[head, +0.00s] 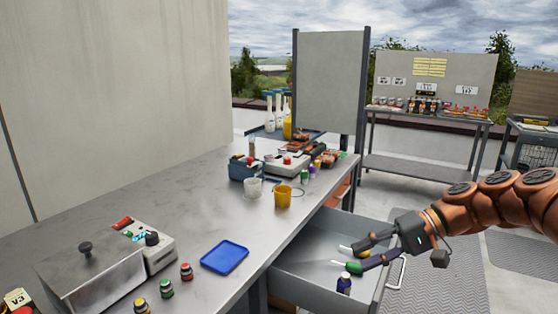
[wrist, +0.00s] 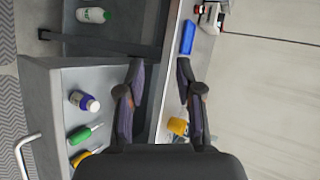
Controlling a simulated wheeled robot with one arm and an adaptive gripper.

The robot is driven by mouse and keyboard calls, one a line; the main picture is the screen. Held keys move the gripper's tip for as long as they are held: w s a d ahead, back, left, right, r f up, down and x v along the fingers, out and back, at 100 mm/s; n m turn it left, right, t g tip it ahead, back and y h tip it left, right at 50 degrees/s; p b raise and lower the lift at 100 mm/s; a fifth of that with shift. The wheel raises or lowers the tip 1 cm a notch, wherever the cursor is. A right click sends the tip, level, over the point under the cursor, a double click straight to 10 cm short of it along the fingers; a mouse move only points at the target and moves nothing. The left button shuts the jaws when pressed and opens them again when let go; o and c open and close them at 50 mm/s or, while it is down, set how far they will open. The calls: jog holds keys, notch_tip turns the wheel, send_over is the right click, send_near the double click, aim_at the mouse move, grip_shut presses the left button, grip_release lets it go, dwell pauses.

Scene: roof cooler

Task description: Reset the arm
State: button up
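My gripper (head: 358,257) is at the right in the head view, above the open drawer (head: 308,292). Its two fingers are spread with nothing between them. They also show apart in the wrist view (wrist: 159,68). In the drawer lie a green-handled screwdriver (wrist: 86,134), a yellow-handled tool (wrist: 82,157) and a dark blue bottle with a white cap (wrist: 84,101). The bottle also shows in the head view (head: 344,284). My fingers partly cover the two tools in the head view.
The metal counter (head: 205,210) holds a blue tray (head: 225,257), a yellow cup (head: 283,196), a white cup (head: 253,188), several small bottles and a metal box (head: 92,277). A green-labelled bottle (wrist: 93,15) lies beyond the drawer's edge.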

jog(key=s+a+r+n+g+h+p, duration=0.1)
jog(key=s+a+r+h+p, duration=0.2)
jog(key=s, duration=0.4)
jog(key=s+a+r+n+g+h+p, duration=0.1)
jog(key=s+a+h+p, duration=0.2)
jog(key=s+a+p, duration=0.35)
jog(key=s+d+h+p, duration=0.3)
jog(key=s+d, duration=0.1)
jog(key=s, duration=0.4)
jog(key=s+d+m+h+p, duration=0.1)
jog(key=s+d+h+p, duration=0.2)
jog(key=s+d, duration=0.2)
jog(key=s, duration=0.2)
jog(key=shift+s+d, duration=0.25)
jog(key=shift+s, duration=0.15)
